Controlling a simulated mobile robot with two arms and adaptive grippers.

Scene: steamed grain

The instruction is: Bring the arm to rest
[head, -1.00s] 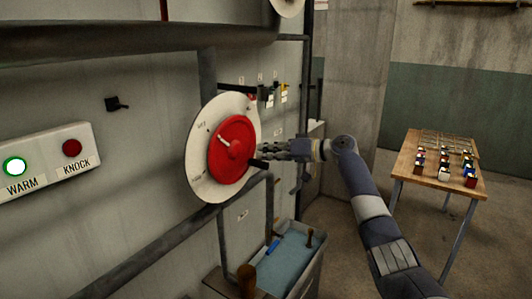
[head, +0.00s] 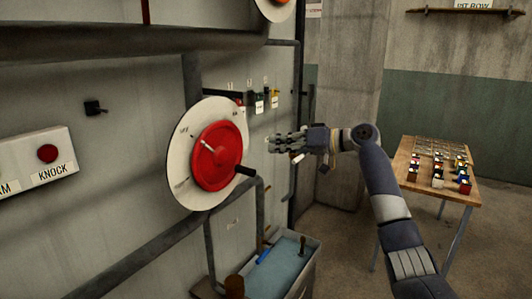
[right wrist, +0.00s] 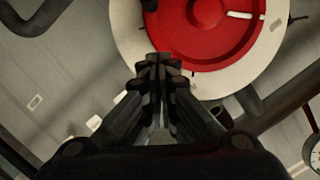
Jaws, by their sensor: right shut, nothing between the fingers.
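My right gripper (head: 288,142) is shut and empty, its fingertips pointing left toward the wall. It is in the air to the right of the red dial (head: 218,165) and apart from it in the head view. In the right wrist view the shut fingers (right wrist: 162,72) show in front of the red dial (right wrist: 215,45) and its white disc (right wrist: 272,45). The dial carries a white mark and a dark handle (head: 244,170). My right arm (head: 382,185) reaches up from the lower right. My left gripper is not in view.
A wooden table (head: 398,165) with small coloured blocks stands at the right. A blue-lined tray (head: 290,262) is below the dial. Pipes (head: 140,242) run along the wall. A KNOCK panel (head: 40,160) is at the left. Floor between tray and table is clear.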

